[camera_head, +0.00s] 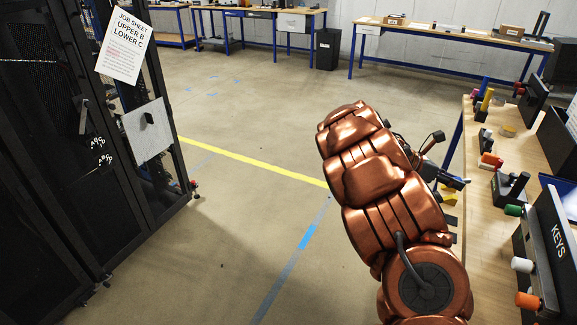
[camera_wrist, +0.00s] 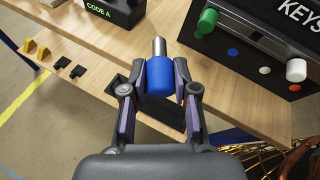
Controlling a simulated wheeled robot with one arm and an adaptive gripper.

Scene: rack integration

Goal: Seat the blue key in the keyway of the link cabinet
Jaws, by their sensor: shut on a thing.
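The blue key (camera_wrist: 160,78) has a blue cylindrical grip and a silver shaft pointing to the top of the wrist view. My gripper (camera_wrist: 156,88) is shut on the blue grip, with one finger on each side. It is over the wooden bench near its edge. In the head view my copper arm hides most of the gripper, and I cannot make out the key clearly. Black cabinets (camera_head: 66,150) stand at the left, apart from the gripper. I cannot tell which is the link cabinet, and no keyway is clear.
The wooden bench (camera_head: 473,245) also carries a CODE A box (camera_wrist: 105,9) and small yellow and black blocks. Open floor (camera_head: 235,200) lies between the bench and the cabinets.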

